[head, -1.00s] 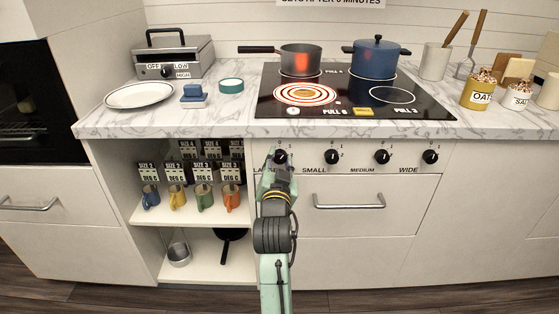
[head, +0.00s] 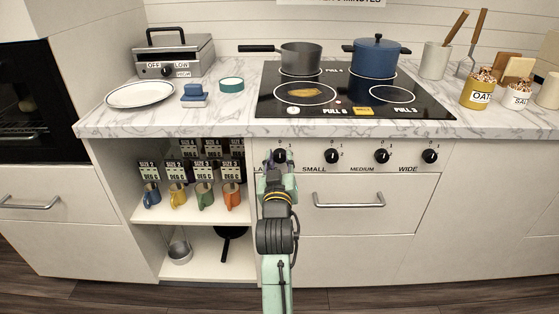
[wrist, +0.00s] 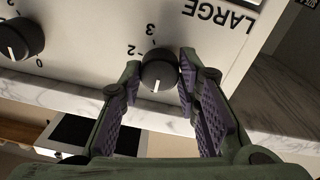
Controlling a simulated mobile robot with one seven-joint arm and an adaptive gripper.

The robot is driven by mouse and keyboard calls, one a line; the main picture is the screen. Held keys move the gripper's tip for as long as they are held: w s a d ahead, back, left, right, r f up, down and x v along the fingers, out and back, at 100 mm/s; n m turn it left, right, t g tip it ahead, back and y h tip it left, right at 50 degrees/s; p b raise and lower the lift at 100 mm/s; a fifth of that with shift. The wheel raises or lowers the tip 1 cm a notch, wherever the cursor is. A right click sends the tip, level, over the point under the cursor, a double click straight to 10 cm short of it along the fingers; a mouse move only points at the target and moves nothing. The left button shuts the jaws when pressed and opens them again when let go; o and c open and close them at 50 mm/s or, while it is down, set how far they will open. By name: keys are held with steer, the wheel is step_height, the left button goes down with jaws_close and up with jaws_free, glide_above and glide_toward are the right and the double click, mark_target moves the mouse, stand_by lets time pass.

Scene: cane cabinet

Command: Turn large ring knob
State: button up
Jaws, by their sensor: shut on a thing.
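The large ring knob (wrist: 160,72) is round and black with a white pointer line, beside the word LARGE on the white panel. In the wrist view its pointer is toward the bottom of the picture, and the numbers 2 and 3 show above it. My gripper (wrist: 159,62) is shut on this knob, with a purple-padded finger on each side of it. In the head view my gripper (head: 276,168) is at the leftmost knob (head: 281,156) and hides part of its label. The front left ring (head: 304,93) of the black hob looks dark, without a red glow.
Other knobs stand to the right in the head view, the nearest marked SMALL (head: 331,156). A drawer handle (head: 349,200) juts out below them. A grey pan (head: 301,58) and a blue pot (head: 376,58) stand on the hob. Open shelves with mugs (head: 204,196) are left of my arm.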

stand_by(0.3)
steer(key=o, duration=1.2)
steer(key=shift+c, duration=0.2)
steer(key=s, duration=0.7)
steer(key=shift+s+f, duration=0.15)
steer(key=shift+s, duration=0.1)
steer(key=shift+a, duration=0.1)
